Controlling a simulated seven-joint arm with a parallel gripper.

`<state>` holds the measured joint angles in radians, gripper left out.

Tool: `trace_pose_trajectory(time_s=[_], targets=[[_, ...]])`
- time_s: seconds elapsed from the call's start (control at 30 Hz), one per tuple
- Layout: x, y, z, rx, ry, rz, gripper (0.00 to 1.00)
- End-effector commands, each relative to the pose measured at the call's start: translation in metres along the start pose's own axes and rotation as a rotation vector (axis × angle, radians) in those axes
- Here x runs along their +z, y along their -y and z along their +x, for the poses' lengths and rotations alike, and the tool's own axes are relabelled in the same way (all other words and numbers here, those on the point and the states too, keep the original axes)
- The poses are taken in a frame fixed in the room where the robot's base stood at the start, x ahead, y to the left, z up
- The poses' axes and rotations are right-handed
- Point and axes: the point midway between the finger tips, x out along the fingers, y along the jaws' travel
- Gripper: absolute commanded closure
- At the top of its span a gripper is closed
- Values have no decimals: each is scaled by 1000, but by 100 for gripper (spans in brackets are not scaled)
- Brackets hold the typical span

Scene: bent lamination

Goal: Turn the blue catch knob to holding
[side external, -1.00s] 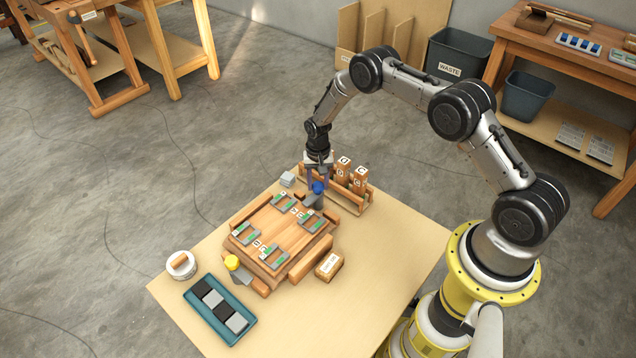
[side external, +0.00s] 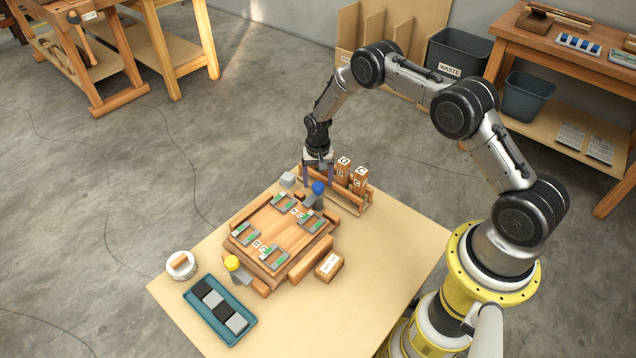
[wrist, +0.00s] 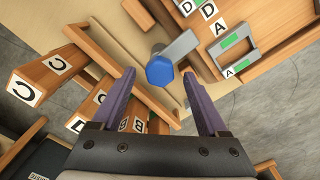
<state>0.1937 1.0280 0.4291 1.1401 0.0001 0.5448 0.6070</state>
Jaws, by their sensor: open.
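The blue catch knob (side external: 318,187) is at the back corner of the wooden fixture (side external: 272,226). In the wrist view the knob (wrist: 160,71) is a blue faceted cap with a grey catch arm (wrist: 181,46) running toward the fixture's edge. My gripper (wrist: 159,74) is open, its purple fingers on either side of the knob in that view, with gaps visible. In the side view my gripper (side external: 319,182) appears just above and behind the knob, with nothing held. A yellow knob (side external: 232,263) with a grey catch arm is at the opposite front corner.
A wooden rack (side external: 352,203) with lettered blocks stands close behind the knob. Grey-and-green pieces (side external: 311,221) lie on the fixture. A teal tray (side external: 219,310), a white tub (side external: 181,265) and a labelled wooden block (side external: 329,265) stand around it. The table's right side is clear.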

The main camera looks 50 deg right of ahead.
Motion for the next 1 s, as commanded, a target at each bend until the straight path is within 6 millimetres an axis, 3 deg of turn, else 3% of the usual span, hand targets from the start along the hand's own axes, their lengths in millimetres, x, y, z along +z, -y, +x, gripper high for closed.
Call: trace_pose_trajectory(time_s=[0.3,0.5,0.7,1.0], targets=[[-1,0,-69,-2,-3,0,23],[0,0,-104,-2,-2,1,23],[0,0,-122,-1,-1,1,23],[0,0,-124,0,0,1,23]])
